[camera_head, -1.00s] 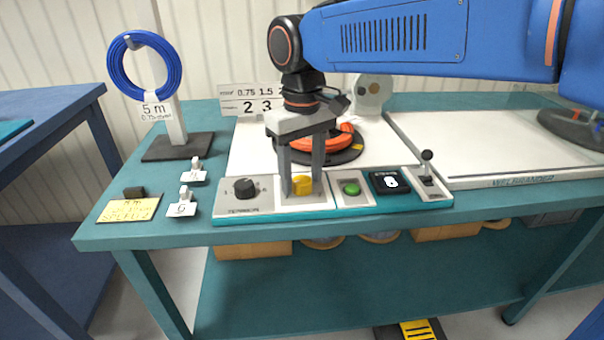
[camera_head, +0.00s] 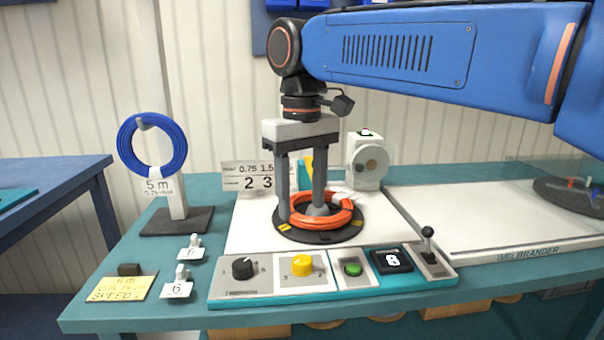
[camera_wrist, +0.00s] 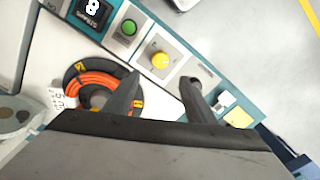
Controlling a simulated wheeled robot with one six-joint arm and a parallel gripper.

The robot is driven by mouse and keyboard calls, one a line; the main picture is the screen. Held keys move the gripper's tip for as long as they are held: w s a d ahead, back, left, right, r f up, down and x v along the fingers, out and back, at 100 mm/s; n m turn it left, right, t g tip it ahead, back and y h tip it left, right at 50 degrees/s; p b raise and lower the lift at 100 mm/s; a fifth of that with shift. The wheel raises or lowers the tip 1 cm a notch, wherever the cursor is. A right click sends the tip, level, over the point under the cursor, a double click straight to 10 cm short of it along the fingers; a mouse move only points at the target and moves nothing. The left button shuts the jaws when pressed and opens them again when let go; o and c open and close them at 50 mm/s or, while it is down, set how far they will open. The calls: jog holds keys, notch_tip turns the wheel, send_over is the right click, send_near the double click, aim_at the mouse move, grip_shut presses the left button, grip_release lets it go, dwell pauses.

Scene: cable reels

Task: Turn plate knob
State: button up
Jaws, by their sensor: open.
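A control panel (camera_head: 330,284) lies along the front of the teal bench. It carries a yellow knob (camera_head: 302,265) and, to its left, a black knob (camera_head: 242,268). My gripper (camera_head: 301,213) points down, open and empty, with its fingers apart from the yellow knob. In the head view its fingers overlap the orange cable coil (camera_head: 343,213) on a dark round plate (camera_head: 295,236). In the wrist view the yellow knob (camera_wrist: 160,60) shows just beyond the gap between the fingertips (camera_wrist: 160,84). The black knob is not clear there. I cannot tell which knob is the plate knob.
A green button (camera_head: 352,269), a display reading 8 (camera_head: 391,261) and a small lever (camera_head: 428,244) sit right of the knobs. A blue coil (camera_head: 128,165) hangs on a stand at left. Small cards and a yellow note (camera_head: 115,288) lie at front left.

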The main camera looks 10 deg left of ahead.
notch_tip(320, 180, up, 5)
jog(key=shift+f, duration=0.2)
jog(key=shift+d, duration=0.1)
jog(key=s+d+f+m+t+y, duration=0.15)
jog(key=d+f, duration=0.35)
jog(key=d, duration=0.6)
jog(key=d+f+m+t+h, duration=0.1)
jog(key=d+f+m, duration=0.25)
jog(key=d, duration=0.65)
jog(key=s+d+f+m+t, duration=0.1)
jog(key=s+d+f+m, duration=0.1)
jog(key=s+d+f, duration=0.4)
jog(key=s+d+f+m+t, duration=0.1)
jog(key=s+d+f, duration=0.5)
jog(key=d+f, duration=0.3)
notch_tip(320, 180, down, 5)
jog(key=shift+d+r+m, duration=0.1)
jog(key=shift+d+m, duration=0.3)
